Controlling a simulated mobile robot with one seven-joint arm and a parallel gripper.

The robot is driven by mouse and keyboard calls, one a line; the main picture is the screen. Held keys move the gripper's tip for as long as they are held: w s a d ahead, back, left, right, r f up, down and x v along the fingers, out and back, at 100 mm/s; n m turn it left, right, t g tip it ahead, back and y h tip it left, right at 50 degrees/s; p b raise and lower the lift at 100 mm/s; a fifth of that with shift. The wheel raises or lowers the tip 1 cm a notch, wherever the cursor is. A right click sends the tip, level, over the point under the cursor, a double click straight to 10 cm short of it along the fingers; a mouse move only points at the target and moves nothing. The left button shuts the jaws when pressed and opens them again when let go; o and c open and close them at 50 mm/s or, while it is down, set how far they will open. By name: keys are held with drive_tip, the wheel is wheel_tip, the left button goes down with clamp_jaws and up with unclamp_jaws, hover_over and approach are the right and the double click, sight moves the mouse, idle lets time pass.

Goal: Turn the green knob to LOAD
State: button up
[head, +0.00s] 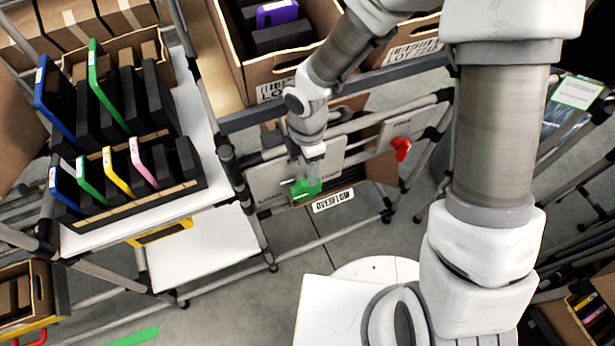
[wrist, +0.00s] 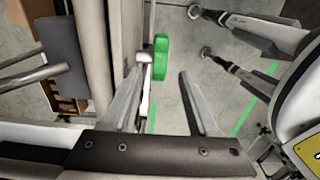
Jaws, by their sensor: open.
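The green knob (head: 305,188) is on the grey panel (head: 270,183) mounted on the pipe rack in the head view. In the wrist view the green knob (wrist: 161,57) stands out from the panel's side, just beyond my fingertips. My gripper (head: 309,172) is at the knob in the head view and hides part of it. In the wrist view my gripper (wrist: 160,75) is open, with the knob between the lines of its two fingers, nearer the left one. I cannot tell whether a finger touches it. The lettering on the panel is too small and covered to read as LOAD.
A red knob (head: 401,148) sits on another panel to the right. An OVERFLOW sign (head: 333,200) hangs below the green knob. A rack of coloured folders (head: 117,172) stands at left. Cartons (head: 262,70) are above, and pipe rails (head: 390,105) run close around my arm.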

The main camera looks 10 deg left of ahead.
sight(304, 185)
wheel_tip(304, 185, down, 6)
drive_tip(key=shift+r+b, duration=0.2)
drive_tip(key=shift+b, duration=0.3)
clamp_jaws()
